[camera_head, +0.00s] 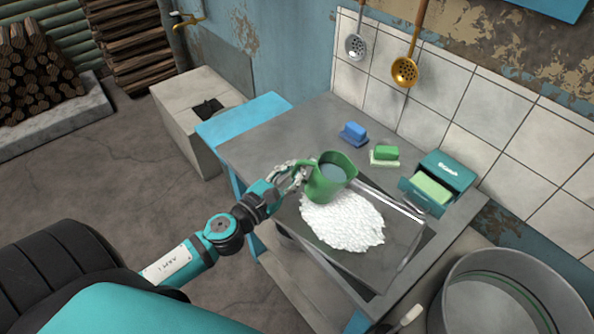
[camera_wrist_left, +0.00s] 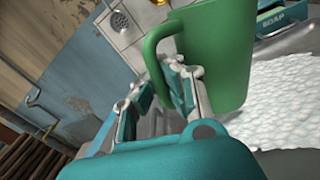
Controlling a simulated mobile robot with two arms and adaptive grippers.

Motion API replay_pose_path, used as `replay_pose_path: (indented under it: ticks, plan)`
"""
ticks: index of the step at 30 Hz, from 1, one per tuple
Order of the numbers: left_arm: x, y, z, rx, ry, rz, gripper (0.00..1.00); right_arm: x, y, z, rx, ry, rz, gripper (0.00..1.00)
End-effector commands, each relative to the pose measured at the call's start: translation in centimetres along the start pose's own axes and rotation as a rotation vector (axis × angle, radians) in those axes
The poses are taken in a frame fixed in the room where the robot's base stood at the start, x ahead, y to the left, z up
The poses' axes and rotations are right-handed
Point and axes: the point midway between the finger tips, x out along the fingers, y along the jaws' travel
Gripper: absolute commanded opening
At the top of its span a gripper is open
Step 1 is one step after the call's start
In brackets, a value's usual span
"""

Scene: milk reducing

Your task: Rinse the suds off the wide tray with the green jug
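The green jug (camera_head: 325,187) is over the far left end of the wide tray (camera_head: 378,268), roughly upright, with water visible inside. White suds (camera_head: 345,225) cover much of the tray's middle; they also show in the left wrist view (camera_wrist_left: 285,100). My left gripper (camera_head: 297,178) is at the jug's handle. In the left wrist view, the fingers (camera_wrist_left: 158,95) sit on both sides of the handle (camera_wrist_left: 152,62), closed on it. Whether the jug's base touches the tray is hidden. My right gripper is not in view.
A blue sponge (camera_head: 353,134), a green sponge (camera_head: 386,153) and a teal soap box (camera_head: 441,180) lie behind the tray. A large metal tub (camera_head: 512,285) stands at the lower right.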

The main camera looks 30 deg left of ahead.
Motion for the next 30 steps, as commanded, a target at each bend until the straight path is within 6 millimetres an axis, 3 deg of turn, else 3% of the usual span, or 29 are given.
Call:
replay_pose_path:
  ticks: [14,30]
  plan:
    - [0.0,1.0,2.6,0.315,-0.003,0.001,0.0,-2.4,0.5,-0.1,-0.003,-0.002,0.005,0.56]
    - [0.0,-0.3,4.5,0.773,-0.002,-0.001,0.0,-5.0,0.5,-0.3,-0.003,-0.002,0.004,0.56]
